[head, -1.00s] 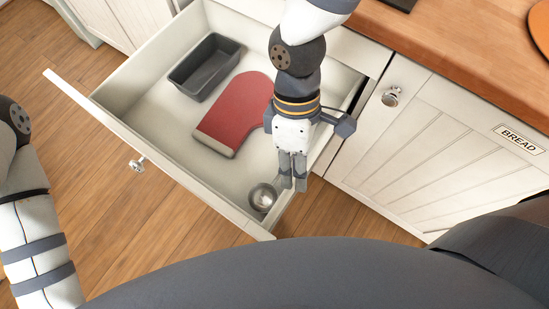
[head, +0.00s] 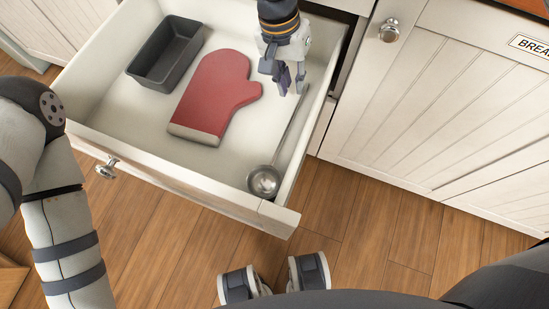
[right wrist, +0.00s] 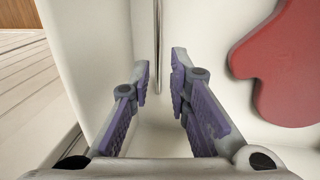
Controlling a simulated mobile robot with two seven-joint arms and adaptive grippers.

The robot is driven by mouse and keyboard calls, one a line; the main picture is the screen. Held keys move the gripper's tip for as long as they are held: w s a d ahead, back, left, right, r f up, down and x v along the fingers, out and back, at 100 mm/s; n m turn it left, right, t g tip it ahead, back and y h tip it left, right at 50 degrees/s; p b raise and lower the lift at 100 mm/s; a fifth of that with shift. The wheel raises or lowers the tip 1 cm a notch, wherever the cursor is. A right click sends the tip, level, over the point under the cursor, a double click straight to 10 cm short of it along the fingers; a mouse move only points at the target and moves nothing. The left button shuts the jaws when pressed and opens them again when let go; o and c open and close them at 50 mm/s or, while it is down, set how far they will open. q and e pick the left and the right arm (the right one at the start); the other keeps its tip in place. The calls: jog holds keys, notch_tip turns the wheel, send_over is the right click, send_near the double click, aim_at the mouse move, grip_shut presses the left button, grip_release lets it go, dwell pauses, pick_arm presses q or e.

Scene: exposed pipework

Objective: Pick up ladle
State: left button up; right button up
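The ladle lies in the open drawer along its right wall. Its shiny metal bowl (head: 263,182) is at the front right corner, and its thin handle (head: 291,122) runs back toward my right gripper (head: 291,86). In the right wrist view the handle (right wrist: 158,45) shows at the top, lined up with the gap between the fingers of the right gripper (right wrist: 160,75). These fingers are apart with nothing held between them. The gripper is over the back part of the handle; its exact height is unclear. My left gripper is out of view.
The drawer (head: 180,185) also holds a red oven mitt (head: 213,95) left of the gripper and a dark grey loaf pan (head: 165,55) at the back left. The drawer's right wall is close beside the ladle. A white cabinet front (head: 440,110) stands at the right.

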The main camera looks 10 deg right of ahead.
aim_at(297, 107)
jog(key=f, duration=0.2)
jog(key=s+f, duration=0.1)
jog(key=f, duration=0.1)
jog(key=d+f, duration=0.1)
jog(key=f, duration=0.1)
jog(key=shift+s+f, duration=0.15)
jog(key=shift+f, duration=0.1)
jog(key=shift+c, duration=0.4)
grip_shut()
jog(key=shift+d+r, duration=0.1)
